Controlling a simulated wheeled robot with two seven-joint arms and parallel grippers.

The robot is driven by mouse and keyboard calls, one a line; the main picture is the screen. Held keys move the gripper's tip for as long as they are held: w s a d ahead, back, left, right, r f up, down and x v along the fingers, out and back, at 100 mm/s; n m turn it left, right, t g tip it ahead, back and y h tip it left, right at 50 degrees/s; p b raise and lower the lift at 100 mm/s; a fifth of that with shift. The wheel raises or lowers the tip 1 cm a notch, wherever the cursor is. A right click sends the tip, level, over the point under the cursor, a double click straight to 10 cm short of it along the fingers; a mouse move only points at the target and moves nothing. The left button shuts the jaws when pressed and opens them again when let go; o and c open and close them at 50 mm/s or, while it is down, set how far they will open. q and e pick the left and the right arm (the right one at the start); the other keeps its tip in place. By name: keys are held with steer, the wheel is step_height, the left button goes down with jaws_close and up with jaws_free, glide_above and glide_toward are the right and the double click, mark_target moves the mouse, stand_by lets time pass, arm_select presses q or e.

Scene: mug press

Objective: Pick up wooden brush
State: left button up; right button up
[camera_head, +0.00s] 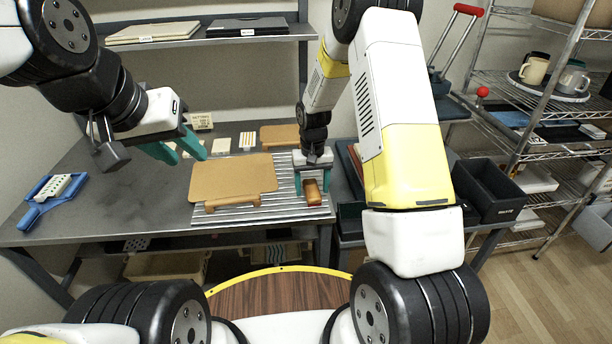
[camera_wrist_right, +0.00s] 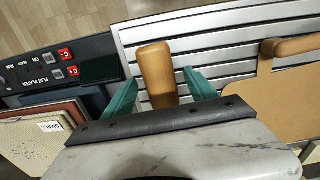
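A wooden brush (camera_head: 312,192) with a rounded brown body lies on the grey ribbed rack (camera_head: 215,215) at its right end. In the right wrist view the brush (camera_wrist_right: 155,70) sits between the teal fingers of my right gripper (camera_wrist_right: 160,92), with a gap on each side. My right gripper (camera_head: 312,180) points down over the brush and is open. The brush's near end is hidden behind the gripper body in the wrist view. My left gripper (camera_head: 180,147) is open and empty, above the table to the left of the tan board.
A tan board (camera_head: 235,175) with a wooden handle (camera_head: 232,203) lies on the rack, left of the brush. A blue-handled tool (camera_head: 47,195) lies at the table's left end. A black bin (camera_head: 488,190) stands to the right. A control panel (camera_wrist_right: 55,65) lies beside the rack.

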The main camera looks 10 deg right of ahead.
mark_target(312, 190)
jaws_close()
steer(key=shift+r, duration=0.1)
steer(key=shift+r, duration=0.45)
steer(key=r, duration=0.1)
steer(key=s+r, duration=0.1)
steer(key=shift+a+r, duration=0.15)
steer(key=shift+r, duration=0.2)
steer(key=s+a+r, duration=0.1)
steer(key=s+a, duration=0.1)
steer(key=s, duration=1.2)
steer(key=shift+s+a+r, duration=0.15)
steer(key=shift+s+a, duration=0.15)
steer(key=shift+s, duration=0.1)
